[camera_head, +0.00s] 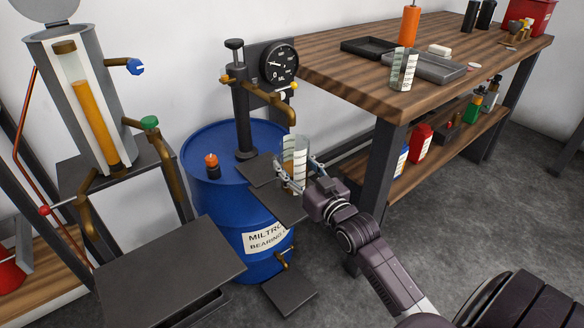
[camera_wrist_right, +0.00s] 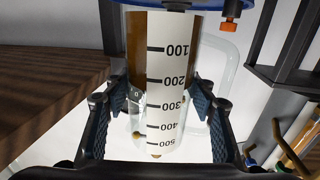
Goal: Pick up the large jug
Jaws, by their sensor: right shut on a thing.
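A clear jug (camera_head: 294,150) with a white graduated strip and brown liquid stands upright at the black platform (camera_head: 262,172) by the blue drum, below a brass spout (camera_head: 283,114). My right gripper (camera_head: 297,171) reaches in from the lower right and is shut on this jug. In the right wrist view the jug (camera_wrist_right: 170,75) shows marks 100 to 500, upside down, and a clear handle. The right gripper's pads (camera_wrist_right: 167,105) lie on both sides of it. I cannot tell whether its base touches the platform. Another clear graduated jug (camera_head: 403,70) stands on the bench. My left gripper is out of view.
The blue drum (camera_head: 205,140) carries a hand pump, a dial gauge (camera_head: 279,63) and an orange-capped fitting (camera_head: 211,165). The wooden bench (camera_head: 350,72) is at right, with trays and an orange bottle (camera_head: 409,26). A tank with an amber gauge (camera_head: 92,120) stands left.

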